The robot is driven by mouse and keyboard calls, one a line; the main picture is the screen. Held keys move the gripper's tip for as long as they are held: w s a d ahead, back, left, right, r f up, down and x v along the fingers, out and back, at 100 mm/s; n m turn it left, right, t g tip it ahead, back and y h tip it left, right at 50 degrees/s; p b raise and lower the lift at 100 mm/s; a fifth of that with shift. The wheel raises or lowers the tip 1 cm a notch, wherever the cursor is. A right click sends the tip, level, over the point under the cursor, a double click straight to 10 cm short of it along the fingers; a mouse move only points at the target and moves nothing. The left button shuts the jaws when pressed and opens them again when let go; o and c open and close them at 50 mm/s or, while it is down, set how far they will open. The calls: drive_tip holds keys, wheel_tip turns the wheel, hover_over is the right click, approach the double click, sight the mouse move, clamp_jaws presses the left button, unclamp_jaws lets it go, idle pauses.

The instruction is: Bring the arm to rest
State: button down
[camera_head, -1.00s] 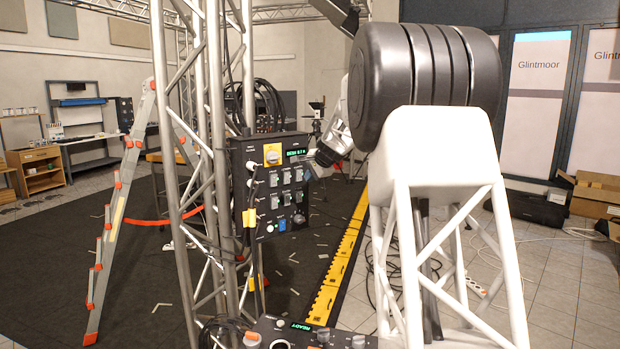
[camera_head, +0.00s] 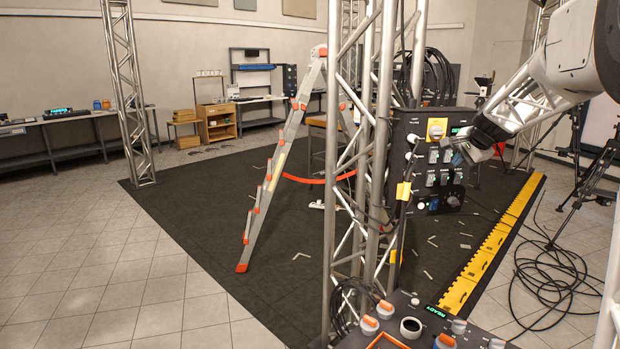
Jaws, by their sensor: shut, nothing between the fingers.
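My gripper (camera_head: 463,151) is at the right of the view, at the end of my white arm that comes in from the upper right. It is shut and holds nothing. Its tip is in front of the black control panel (camera_head: 400,150), which is fixed to the metal truss (camera_head: 375,95). I cannot tell whether the fingertips touch the panel.
A second console (camera_head: 410,327) with knobs and a lit display is at the bottom. A ladder (camera_head: 283,155) stands left of the truss. A yellow cable ramp (camera_head: 490,250) and loose black cables (camera_head: 550,280) lie at the right. The dark floor mat (camera_head: 215,215) is mostly clear at left.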

drive_tip(key=s+a+f+n+g, duration=0.1)
drive_tip(key=s+a+n, duration=0.2)
drive_tip(key=s+a, duration=0.8)
drive_tip(key=s+a+f+n+g, duration=0.1)
drive_tip(key=s+a+n, duration=0.2)
drive_tip(key=s+a, duration=0.75)
drive_tip(key=s+a+f+n+g+h, duration=0.1)
drive_tip(key=s+f+n, duration=0.2)
drive_tip(key=s, duration=1.2)
drive_tip(key=s+a+f+n+g+h, duration=0.1)
drive_tip(key=s+f+n, duration=0.3)
drive_tip(key=s+f, duration=0.5)
drive_tip(key=s+a, duration=0.1)
drive_tip(key=s, duration=0.6)
drive_tip(key=shift+g, duration=0.3)
drive_tip(key=shift+a, duration=0.1)
